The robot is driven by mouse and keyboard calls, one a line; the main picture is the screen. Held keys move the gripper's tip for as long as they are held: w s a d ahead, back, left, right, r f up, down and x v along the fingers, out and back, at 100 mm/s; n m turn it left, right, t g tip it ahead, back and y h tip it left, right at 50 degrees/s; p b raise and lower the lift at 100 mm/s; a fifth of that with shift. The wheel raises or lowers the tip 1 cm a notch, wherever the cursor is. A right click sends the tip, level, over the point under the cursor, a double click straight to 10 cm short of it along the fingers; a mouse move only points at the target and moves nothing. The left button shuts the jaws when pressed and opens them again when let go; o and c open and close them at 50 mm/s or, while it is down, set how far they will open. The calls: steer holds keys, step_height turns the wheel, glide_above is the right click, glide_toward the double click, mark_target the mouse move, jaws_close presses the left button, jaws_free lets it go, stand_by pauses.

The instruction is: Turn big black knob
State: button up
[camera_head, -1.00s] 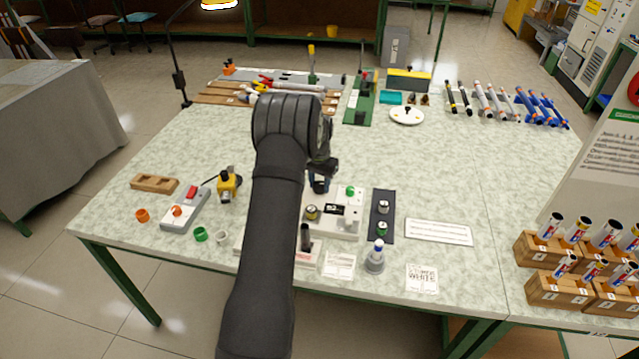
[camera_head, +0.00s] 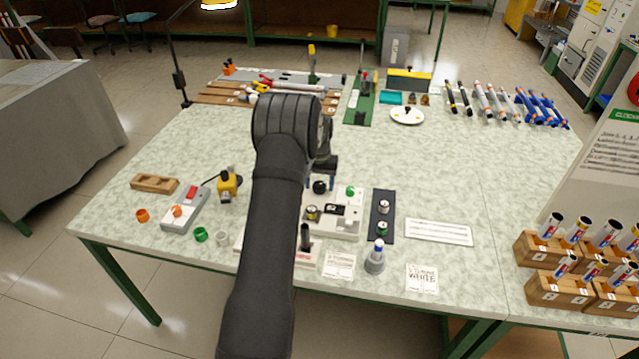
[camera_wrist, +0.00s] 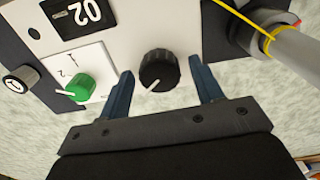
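The big black knob (camera_wrist: 158,71) has a ribbed rim and a white pointer line aimed down-left in the wrist view. It sits at the edge of a white control panel (camera_head: 345,228); in the head view it shows as a dark knob (camera_head: 320,187) just below my gripper. My gripper (camera_wrist: 162,75) is open, its two blue fingers on either side of the knob in the wrist view. Gaps show between knob and fingers, and I see no contact. How far the fingertips stand above the panel is unclear. My arm hides the panel's left part in the head view.
A grey cylinder (camera_wrist: 299,50) with a yellow cable is at right. A dark strip with round parts (camera_head: 382,207) stands beside the panel.

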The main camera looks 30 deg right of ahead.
mark_target(319, 184)
step_height(319, 184, up, 17)
steer(key=shift+r, duration=0.2)
stand_by(0.5)
step_height(319, 184, down, 18)
steer(key=shift+r, duration=0.25)
stand_by(0.5)
steer(key=shift+r, duration=0.1)
